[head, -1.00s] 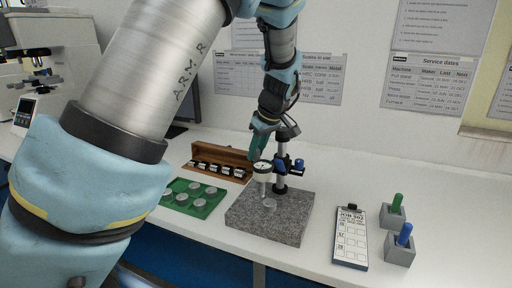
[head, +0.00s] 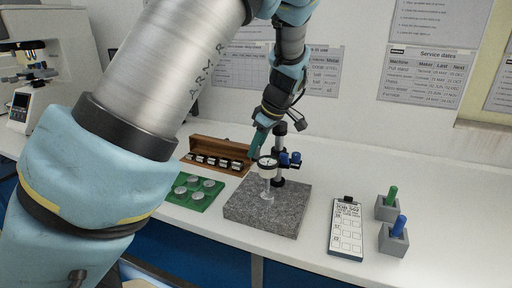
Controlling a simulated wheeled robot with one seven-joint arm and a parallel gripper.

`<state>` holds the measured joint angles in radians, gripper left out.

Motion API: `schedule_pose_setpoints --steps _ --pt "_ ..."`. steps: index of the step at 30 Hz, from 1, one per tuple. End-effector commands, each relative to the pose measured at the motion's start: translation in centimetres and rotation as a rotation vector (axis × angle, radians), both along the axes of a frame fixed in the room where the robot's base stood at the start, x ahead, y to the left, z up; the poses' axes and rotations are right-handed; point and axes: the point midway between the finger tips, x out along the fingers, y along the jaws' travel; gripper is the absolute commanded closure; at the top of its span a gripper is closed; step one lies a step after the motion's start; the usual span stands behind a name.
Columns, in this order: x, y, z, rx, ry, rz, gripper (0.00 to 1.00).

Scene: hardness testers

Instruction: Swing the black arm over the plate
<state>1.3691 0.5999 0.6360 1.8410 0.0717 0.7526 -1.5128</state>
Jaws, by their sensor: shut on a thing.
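The granite plate (head: 250,222) stands on the bench and carries an upright post (head: 279,150) with blue knobs (head: 290,159). A round white dial gauge (head: 267,164) hangs at the left of the post, with its stem pointing down above a small metal disc (head: 267,198) on the plate. My gripper (head: 257,150), with teal fingers, reaches down from above just behind and left of the dial. It is shut on the black arm that carries the dial. The arm is mostly hidden by the fingers and dial, and their contact is too small to see clearly.
A green mat (head: 208,200) with several discs and an open wooden box (head: 205,143) lie left of the plate. A clipboard (head: 346,229) and two grey blocks with a green handle (head: 391,195) and a blue handle (head: 399,225) stand right. The bench behind these is clear.

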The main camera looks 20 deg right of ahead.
Motion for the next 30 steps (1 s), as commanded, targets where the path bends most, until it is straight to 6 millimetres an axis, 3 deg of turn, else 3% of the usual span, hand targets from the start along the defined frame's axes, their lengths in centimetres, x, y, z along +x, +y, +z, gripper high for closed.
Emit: schedule_pose_setpoints --steps 1,9,20,30 --pt "-0.1 0.0 -0.1 0.001 0.003 0.0 0.72" --pt "-0.1 0.0 0.0 0.001 0.002 -0.001 0.43" --pt "-0.3 -0.3 0.8 -0.001 0.0 -0.004 0.43" --pt "-2.3 -1.8 6.5 -0.004 0.0 -0.006 0.43"
